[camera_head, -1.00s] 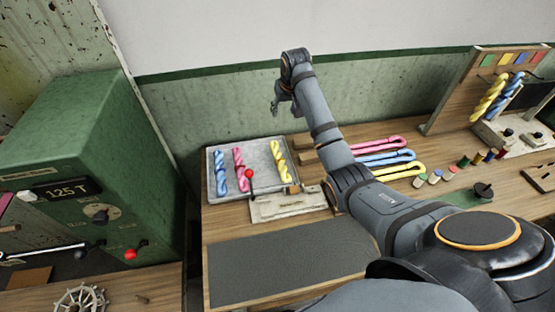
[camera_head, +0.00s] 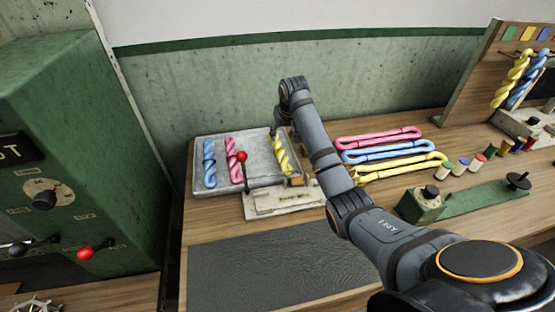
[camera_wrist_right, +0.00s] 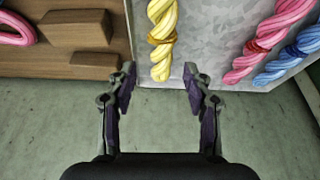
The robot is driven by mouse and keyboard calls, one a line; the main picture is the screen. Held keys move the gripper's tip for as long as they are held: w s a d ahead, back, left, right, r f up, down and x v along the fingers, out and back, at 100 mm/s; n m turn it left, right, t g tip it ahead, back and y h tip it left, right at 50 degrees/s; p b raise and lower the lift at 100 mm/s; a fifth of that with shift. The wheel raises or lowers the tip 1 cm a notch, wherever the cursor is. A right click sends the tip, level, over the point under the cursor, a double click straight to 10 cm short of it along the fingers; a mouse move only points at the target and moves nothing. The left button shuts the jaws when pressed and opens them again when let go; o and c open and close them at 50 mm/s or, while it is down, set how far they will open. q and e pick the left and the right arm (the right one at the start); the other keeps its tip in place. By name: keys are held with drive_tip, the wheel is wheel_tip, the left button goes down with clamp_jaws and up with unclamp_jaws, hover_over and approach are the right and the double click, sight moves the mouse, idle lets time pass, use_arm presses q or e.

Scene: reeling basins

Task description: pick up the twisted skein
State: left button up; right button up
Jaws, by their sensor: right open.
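Three twisted skeins lie side by side in a grey metal tray (camera_head: 256,148): blue (camera_head: 209,164), pink (camera_head: 232,158) and yellow (camera_head: 284,164). My right gripper (camera_head: 283,138) is at the far end of the yellow skein, partly hidden by its own wrist in the head view. In the right wrist view the gripper (camera_wrist_right: 160,78) is open and empty. A brown band wraps this skein. The left gripper is not in view.
A red-knobbed lever (camera_head: 242,157) on a pale base (camera_head: 285,199) stands before the tray. Wooden blocks (camera_wrist_right: 75,28) lie beside it. Looped skeins (camera_head: 385,152) lie right of my arm. The green wall (camera_head: 230,90) is close behind. A dark mat (camera_head: 270,265) is clear.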

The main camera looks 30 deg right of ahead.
sight(279, 148)
drive_tip(key=p+x, duration=0.1)
drive_tip(key=x, duration=0.9)
drive_tip(key=shift+w+a+f, duration=0.15)
drive_tip(key=shift+a+f, duration=0.05)
drive_tip(key=shift+f, duration=0.05)
drive_tip(key=shift+r, duration=0.1)
drive_tip(key=c, duration=1)
drive_tip(key=shift+o, duration=0.2)
